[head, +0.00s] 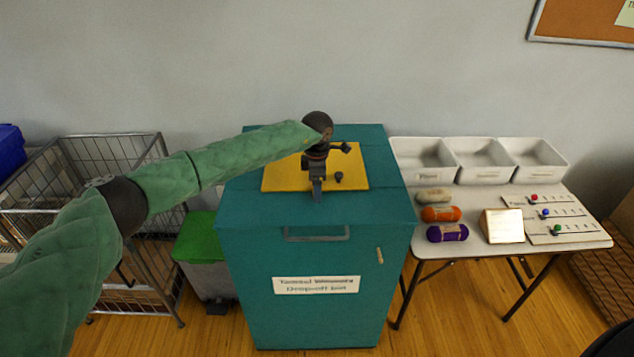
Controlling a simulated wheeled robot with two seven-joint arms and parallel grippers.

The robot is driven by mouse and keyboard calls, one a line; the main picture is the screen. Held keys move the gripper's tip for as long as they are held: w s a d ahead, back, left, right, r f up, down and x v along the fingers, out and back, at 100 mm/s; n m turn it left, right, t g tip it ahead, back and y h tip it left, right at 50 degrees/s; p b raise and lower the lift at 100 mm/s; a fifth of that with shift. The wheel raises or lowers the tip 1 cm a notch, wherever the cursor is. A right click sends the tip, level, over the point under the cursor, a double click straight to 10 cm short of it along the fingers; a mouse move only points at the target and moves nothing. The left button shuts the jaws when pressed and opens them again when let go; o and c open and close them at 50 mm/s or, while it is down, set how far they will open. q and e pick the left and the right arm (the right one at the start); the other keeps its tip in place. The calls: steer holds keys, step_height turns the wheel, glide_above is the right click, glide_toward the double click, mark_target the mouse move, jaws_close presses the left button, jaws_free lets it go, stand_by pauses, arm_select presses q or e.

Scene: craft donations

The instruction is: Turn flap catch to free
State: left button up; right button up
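The teal drop-off bin (245,265) stands in the middle of the head view, with a yellow panel (280,180) on its top. A small tan piece (380,256) sits upright on the bin's front, right of the grey handle (315,238). A small dark knob (339,177) shows on the yellow panel. I cannot tell for sure which of these is the flap catch. My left gripper (317,192) points down over the front part of the yellow panel, just left of the knob. Its fingers look edge-on, so their opening is hidden. My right gripper is not seen.
A table (480,262) at right holds white trays (480,180), yarn bundles (442,213), a small sign (502,226) and sliders with coloured knobs (545,213). A wire cart (70,150) and a green-lidded bin (197,238) stand at left.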

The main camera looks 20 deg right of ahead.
arm_select(q)
steer(key=shift+f, duration=0.3)
steer(key=shift+c, duration=0.2)
steer(key=c, duration=0.9)
steer(key=shift+c, duration=0.2)
